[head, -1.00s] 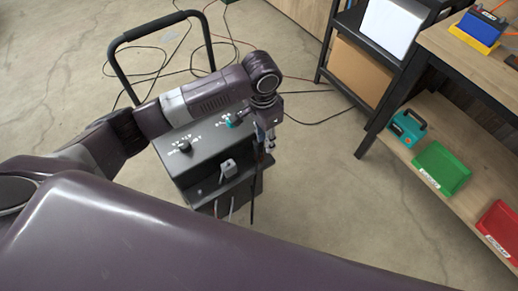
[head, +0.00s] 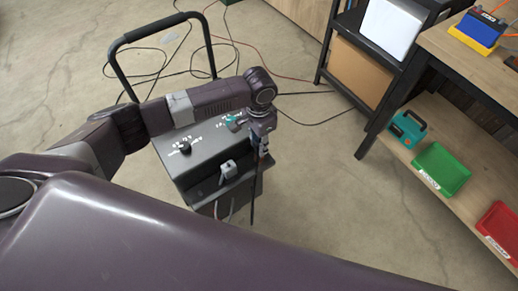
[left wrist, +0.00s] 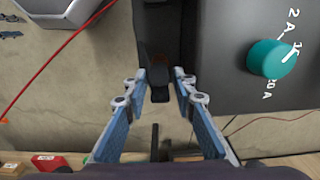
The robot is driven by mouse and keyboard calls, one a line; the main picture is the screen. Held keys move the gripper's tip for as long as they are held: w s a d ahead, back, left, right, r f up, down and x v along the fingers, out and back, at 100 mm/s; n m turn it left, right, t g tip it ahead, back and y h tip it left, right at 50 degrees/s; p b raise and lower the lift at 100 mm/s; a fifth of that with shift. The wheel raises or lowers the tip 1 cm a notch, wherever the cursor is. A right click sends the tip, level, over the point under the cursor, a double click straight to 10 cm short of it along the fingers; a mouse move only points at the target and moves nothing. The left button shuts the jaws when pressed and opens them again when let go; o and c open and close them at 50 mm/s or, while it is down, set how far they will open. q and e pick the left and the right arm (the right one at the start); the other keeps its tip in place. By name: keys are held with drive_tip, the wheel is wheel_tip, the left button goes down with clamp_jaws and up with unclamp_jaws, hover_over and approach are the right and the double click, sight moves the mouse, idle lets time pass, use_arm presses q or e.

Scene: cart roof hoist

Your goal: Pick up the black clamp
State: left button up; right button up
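The black clamp (left wrist: 159,78) shows in the left wrist view, hanging against the side of the grey charger box (left wrist: 225,95). My left gripper (left wrist: 160,82) is open, with its blue-padded fingers on either side of the clamp's lower end. A small gap seems to show on each side. In the head view my left gripper (head: 263,150) points down at the right side of the charger box (head: 185,170). There the gripper hides most of the clamp. My right gripper is in neither view.
The box has a teal knob (left wrist: 272,58) close to the gripper and a black knob (head: 185,148). A grey clamp (head: 228,170) sits on its front. A black cart handle (head: 112,62) stands behind. Cables lie on the floor. A wooden shelf unit (head: 440,115) is at right.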

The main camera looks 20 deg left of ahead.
use_arm(q)
clamp_jaws()
drive_tip(key=shift+r, duration=0.15)
wheel_tip(320, 180, up, 20)
idle(0.7)
drive_tip(key=shift+p, duration=0.3)
drive_tip(key=shift+p, duration=0.7)
